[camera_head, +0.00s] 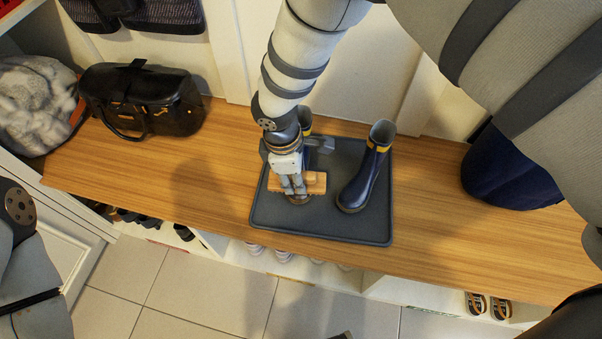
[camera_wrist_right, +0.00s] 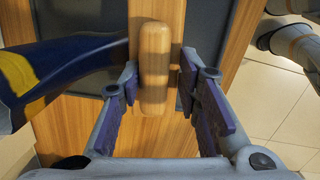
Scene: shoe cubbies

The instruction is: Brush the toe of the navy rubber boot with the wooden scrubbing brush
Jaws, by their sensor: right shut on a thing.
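Two navy rubber boots with yellow bands stand upright on a dark grey tray (camera_head: 320,230). The right-hand boot (camera_head: 366,180) shows fully; the left-hand boot (camera_head: 306,120) is mostly hidden behind my right gripper (camera_head: 298,188). That gripper points down and is shut on the wooden brush (camera_head: 316,182), which lies level over the left-hand boot's toe area. I cannot tell whether they touch. In the right wrist view the brush (camera_wrist_right: 153,65) sits between the fingers, with a navy boot (camera_wrist_right: 65,65) at the left.
The tray rests on a wooden bench (camera_head: 430,225). A black handbag (camera_head: 150,100) and a grey fluffy item (camera_head: 38,105) stand at the left, a dark blue item (camera_head: 510,170) at the right. The bench between handbag and tray is clear.

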